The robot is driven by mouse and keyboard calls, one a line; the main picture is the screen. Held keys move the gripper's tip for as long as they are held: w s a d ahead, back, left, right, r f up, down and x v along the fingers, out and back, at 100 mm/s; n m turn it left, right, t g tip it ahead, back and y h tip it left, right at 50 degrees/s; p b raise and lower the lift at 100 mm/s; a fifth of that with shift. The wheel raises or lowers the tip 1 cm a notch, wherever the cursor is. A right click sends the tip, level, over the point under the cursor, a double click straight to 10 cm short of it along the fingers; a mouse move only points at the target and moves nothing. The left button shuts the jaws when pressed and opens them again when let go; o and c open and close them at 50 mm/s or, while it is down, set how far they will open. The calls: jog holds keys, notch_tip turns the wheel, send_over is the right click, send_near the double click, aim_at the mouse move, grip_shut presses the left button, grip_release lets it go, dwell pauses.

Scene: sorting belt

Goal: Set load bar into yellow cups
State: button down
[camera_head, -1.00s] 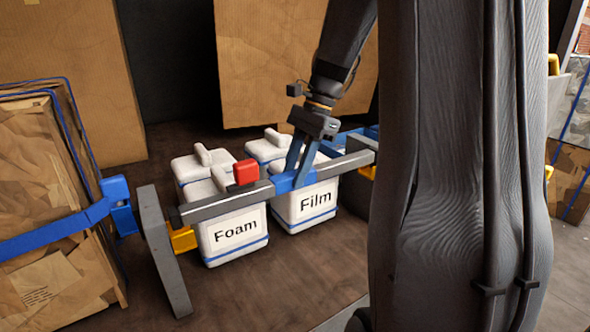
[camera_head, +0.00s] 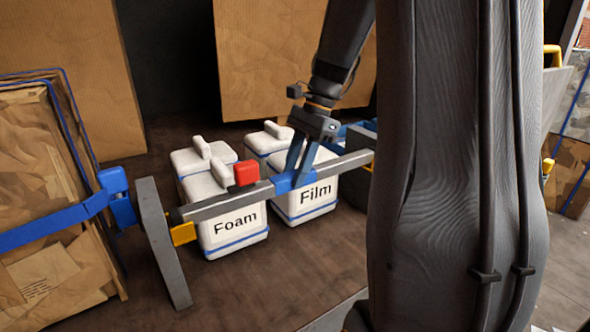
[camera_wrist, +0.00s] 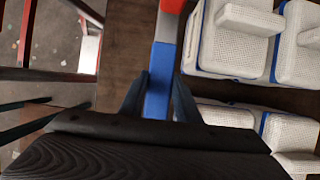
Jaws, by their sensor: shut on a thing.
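The load bar (camera_head: 232,203) is a long grey beam with a blue middle sleeve and a red block (camera_head: 246,172) on top. My gripper (camera_head: 296,178) is shut on the blue sleeve, which the wrist view also shows between the fingers (camera_wrist: 158,95). A sliver of yellow (camera_head: 368,168) shows under the bar's right part, whose end my own body hides.
White lidded boxes labelled Foam (camera_head: 236,226) and Film (camera_head: 315,195) stand just behind the bar. A blue strap (camera_head: 50,229) and flattened cardboard (camera_head: 50,190) are at left. Large cardboard panels (camera_head: 60,50) stand behind. The floor in front is clear.

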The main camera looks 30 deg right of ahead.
jog(key=shift+f, duration=0.6)
jog(key=c, duration=1.3)
grip_release()
jog(key=shift+o, duration=0.2)
jog(key=b+v, duration=0.3)
jog(key=v, duration=0.4)
jog(key=shift+r, duration=0.1)
jog(key=shift+d+r, duration=0.15)
jog(key=shift+r, duration=0.15)
jog(key=shift+s, duration=0.1)
